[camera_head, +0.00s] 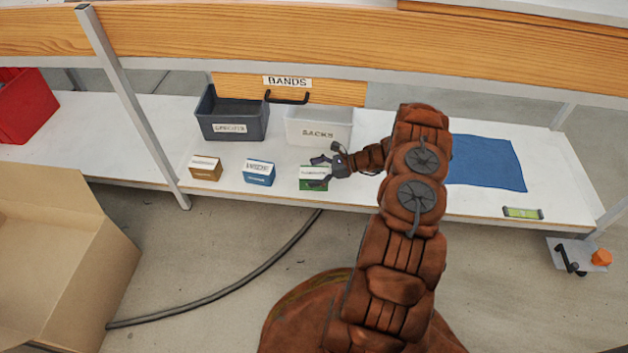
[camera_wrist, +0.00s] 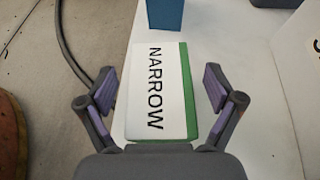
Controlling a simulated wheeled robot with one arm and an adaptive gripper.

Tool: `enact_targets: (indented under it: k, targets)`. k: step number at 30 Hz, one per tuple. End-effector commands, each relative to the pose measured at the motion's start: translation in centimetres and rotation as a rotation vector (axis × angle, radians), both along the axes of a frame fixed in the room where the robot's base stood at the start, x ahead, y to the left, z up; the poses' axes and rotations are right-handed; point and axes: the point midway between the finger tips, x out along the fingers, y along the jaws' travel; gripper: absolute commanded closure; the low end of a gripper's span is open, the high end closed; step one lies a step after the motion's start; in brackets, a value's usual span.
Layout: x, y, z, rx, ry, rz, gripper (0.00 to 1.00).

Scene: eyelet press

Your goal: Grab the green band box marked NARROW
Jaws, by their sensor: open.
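The green box (camera_head: 313,184) stands on the white shelf, the rightmost of three small boxes in a row. In the wrist view its white top (camera_wrist: 157,92) reads NARROW, with a green side showing along the right. My gripper (camera_head: 323,172) is over this box and hides part of it. In the wrist view my gripper (camera_wrist: 160,88) is open, with one finger on each side of the box. Gaps show between both fingers and the box, and the box is not gripped.
A blue box (camera_head: 259,172) and a brown box (camera_head: 205,168) stand to the left. Behind are a dark grey bin (camera_head: 232,117) and a light bin marked SACKS (camera_head: 318,128). A blue mat (camera_head: 486,163) lies to the right. The shelf's front edge (camera_head: 440,215) is close to the boxes.

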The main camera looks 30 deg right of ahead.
Motion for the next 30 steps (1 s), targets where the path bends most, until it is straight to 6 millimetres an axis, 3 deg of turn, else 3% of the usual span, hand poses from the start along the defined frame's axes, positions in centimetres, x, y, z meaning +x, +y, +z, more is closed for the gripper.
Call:
enact_targets:
  k: [6,25,30]
  targets:
    - [0.01,-0.03,0.04,0.000,0.000,-0.001,0.10]
    - [-0.01,-0.03,0.02,0.000,0.000,-0.001,0.76]
    - [-0.01,-0.03,0.02,0.000,0.000,-0.001,0.79]
